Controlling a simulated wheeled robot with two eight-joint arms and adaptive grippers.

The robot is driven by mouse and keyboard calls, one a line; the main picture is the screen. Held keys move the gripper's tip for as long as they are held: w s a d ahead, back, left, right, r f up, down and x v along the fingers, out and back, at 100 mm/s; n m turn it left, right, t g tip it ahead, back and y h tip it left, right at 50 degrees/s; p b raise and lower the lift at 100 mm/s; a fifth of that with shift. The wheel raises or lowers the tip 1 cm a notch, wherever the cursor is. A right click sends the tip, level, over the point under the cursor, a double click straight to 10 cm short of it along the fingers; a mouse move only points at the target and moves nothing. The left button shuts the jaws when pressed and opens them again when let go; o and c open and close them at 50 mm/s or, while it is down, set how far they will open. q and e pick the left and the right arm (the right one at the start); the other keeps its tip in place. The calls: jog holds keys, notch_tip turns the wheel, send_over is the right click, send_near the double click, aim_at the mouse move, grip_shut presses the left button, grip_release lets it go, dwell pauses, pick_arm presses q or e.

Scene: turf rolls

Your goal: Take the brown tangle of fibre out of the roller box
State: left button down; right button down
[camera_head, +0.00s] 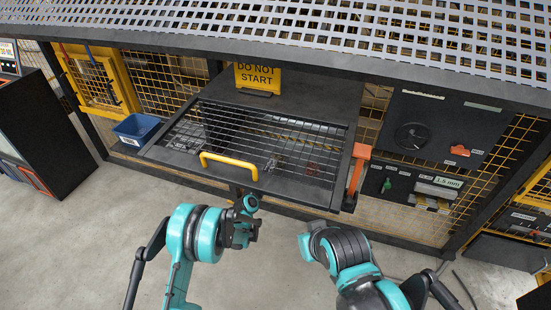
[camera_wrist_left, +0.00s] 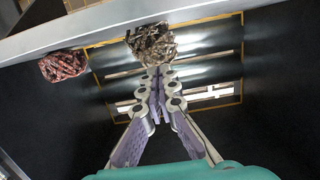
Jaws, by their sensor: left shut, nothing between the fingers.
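The roller box (camera_head: 165,157) stands ahead under a wire grid lid (camera_head: 255,128) with a yellow handle (camera_head: 228,160). The lid lies over the box. The brown tangle of fibre (camera_wrist_left: 152,43) shows in the left wrist view, just beyond the fingertips; I cannot tell whether they touch. My left gripper (camera_head: 237,192) is in front of the box's near edge, below the handle. In the left wrist view its fingers (camera_wrist_left: 160,72) are shut, with nothing between them.
A reddish bundle (camera_wrist_left: 64,65) lies left of the brown tangle in the left wrist view. A blue bin (camera_head: 136,130) is left of the box. An orange lever (camera_head: 357,170) stands at its right. A yellow "DO NOT START" sign (camera_head: 257,76) is behind. Open floor lies in front.

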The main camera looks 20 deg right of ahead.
pick_arm(q)
jog(key=shift+r, duration=0.4)
jog(key=shift+d, duration=0.15)
jog(key=f+v, duration=0.2)
jog(key=v, duration=1)
jog(key=shift+s+r, duration=0.1)
